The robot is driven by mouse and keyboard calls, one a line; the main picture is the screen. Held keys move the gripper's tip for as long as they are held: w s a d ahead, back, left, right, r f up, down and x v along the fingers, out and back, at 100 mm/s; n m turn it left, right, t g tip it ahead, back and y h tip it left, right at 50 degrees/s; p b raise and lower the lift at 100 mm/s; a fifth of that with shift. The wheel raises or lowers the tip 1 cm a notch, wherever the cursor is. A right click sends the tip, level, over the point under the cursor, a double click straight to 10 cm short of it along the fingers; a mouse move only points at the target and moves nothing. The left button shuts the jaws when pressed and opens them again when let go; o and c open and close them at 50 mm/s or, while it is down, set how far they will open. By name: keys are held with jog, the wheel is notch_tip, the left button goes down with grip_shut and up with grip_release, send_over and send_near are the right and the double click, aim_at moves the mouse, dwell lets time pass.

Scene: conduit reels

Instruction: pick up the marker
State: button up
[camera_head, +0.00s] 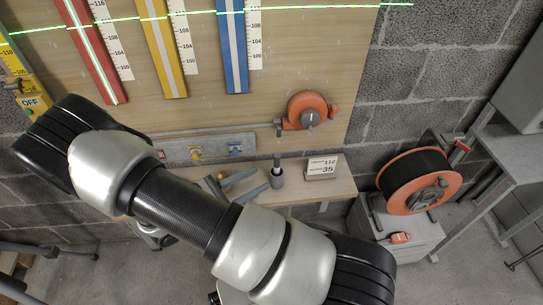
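A slim dark upright stick (276,161), which may be the marker, stands in a small grey cup (277,181) on the wooden shelf. It is too small for me to be sure what it is. My arm crosses the view from the lower right to the upper left, in front of the shelf's left part. I cannot make out my gripper's fingers in this view.
A small sign (322,168) stands right of the cup. Grey and tan tools (240,179) lie left of it. An orange reel (308,111) hangs on the board above. A larger orange-and-black reel (418,182) rests on a grey box (398,244) at right.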

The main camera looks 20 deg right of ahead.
aim_at(276, 161)
jog(key=w+d+f+n+t, duration=0.1)
jog(key=w+d, duration=0.1)
jog(key=d, duration=0.1)
jog(key=w+d+f+n+t, duration=0.1)
jog(key=w+d+n+t, duration=0.1)
jog(key=d, duration=0.1)
jog(key=w+d+f+n+t+b, duration=0.1)
jog(key=w+d, duration=0.1)
jog(key=d, duration=0.1)
jog(key=shift+w+d+f, duration=0.1)
jog(key=shift+w+f, duration=0.2)
jog(key=shift+w, duration=0.1)
jog(key=shift+b+x, duration=0.7)
jog(key=shift+x, duration=2.25)
jog(key=shift+w+r, duration=0.1)
jog(key=shift+w, duration=0.05)
grip_shut()
